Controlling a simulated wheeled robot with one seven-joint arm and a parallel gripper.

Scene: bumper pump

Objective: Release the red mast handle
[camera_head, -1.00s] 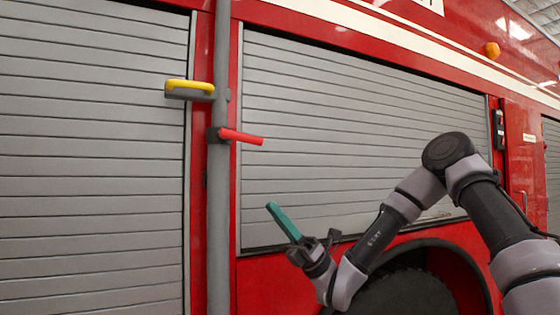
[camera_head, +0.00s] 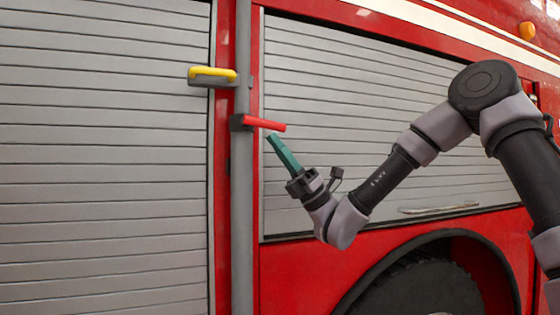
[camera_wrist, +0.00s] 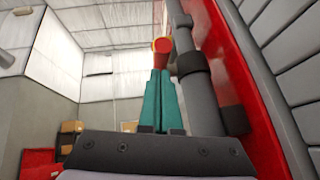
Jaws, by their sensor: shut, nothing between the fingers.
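The red mast handle (camera_head: 264,123) sticks out to the right from a dark clamp on the grey mast (camera_head: 242,190) in the head view. In the wrist view the red handle (camera_wrist: 161,55) shows end-on, just beyond my fingertips, beside the mast (camera_wrist: 190,75). My gripper (camera_head: 271,139) has teal fingers, is shut and empty, and points up just below the handle's outer part. In the wrist view my gripper (camera_wrist: 160,72) lines up under the handle. I cannot tell whether the fingertips touch it.
A yellow handle (camera_head: 213,73) on a grey bracket sits higher, left of the mast. Grey roller shutters (camera_head: 100,160) flank the mast on the red truck. A wheel arch (camera_head: 440,265) is at lower right. A low bar handle (camera_head: 440,209) sits on the right shutter.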

